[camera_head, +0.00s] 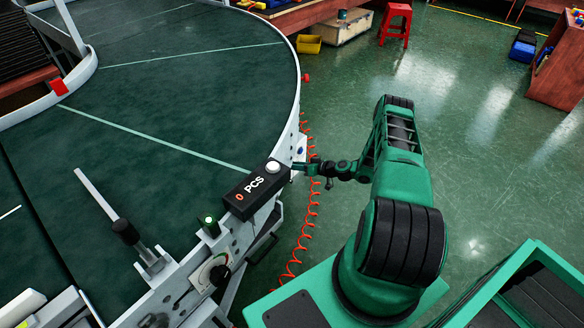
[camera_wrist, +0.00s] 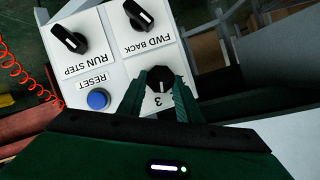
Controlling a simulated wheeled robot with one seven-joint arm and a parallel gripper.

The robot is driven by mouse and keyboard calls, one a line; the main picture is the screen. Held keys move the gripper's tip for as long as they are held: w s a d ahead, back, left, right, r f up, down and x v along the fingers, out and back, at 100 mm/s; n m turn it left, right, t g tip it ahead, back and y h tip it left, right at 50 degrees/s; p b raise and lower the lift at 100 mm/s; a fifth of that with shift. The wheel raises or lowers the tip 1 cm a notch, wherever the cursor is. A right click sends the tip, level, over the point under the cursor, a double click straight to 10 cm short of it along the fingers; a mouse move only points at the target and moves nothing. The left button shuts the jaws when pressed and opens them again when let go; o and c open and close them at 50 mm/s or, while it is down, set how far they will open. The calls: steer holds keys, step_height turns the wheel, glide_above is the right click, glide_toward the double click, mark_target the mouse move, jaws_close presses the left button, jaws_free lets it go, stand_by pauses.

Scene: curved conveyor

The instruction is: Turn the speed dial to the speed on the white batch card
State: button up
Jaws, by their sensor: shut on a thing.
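The speed dial (camera_wrist: 160,76) is a black knob on a white control panel (camera_wrist: 113,73), seen in the wrist view. My gripper (camera_wrist: 159,88) is shut on it, with one green finger on each side. A printed 3 shows just below the knob; the other numbers are hidden by the fingers or too small to read. In the head view my gripper (camera_head: 301,167) reaches the outer side of the curved conveyor, and the dial is hidden there. I cannot make out a white batch card in either view.
The panel also bears a RUN STEP switch (camera_wrist: 68,39), a FWD BACK switch (camera_wrist: 138,14) and a blue RESET button (camera_wrist: 98,99). A black PCS counter (camera_head: 257,190) and another dial (camera_head: 219,275) sit on the conveyor (camera_head: 190,100) frame. A coiled red cable (camera_head: 308,215) hangs beside it.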

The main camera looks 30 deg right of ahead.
steer(key=shift+d+f+m+y, duration=0.1)
steer(key=shift+d+m+y, duration=0.2)
steer(key=shift+m, duration=0.4)
steer(key=shift+w, duration=0.1)
steer(key=o, duration=1)
steer(key=shift+o, duration=0.2)
steer(key=shift+a, duration=0.1)
steer(key=v, duration=1.1)
steer(key=shift+w, duration=0.15)
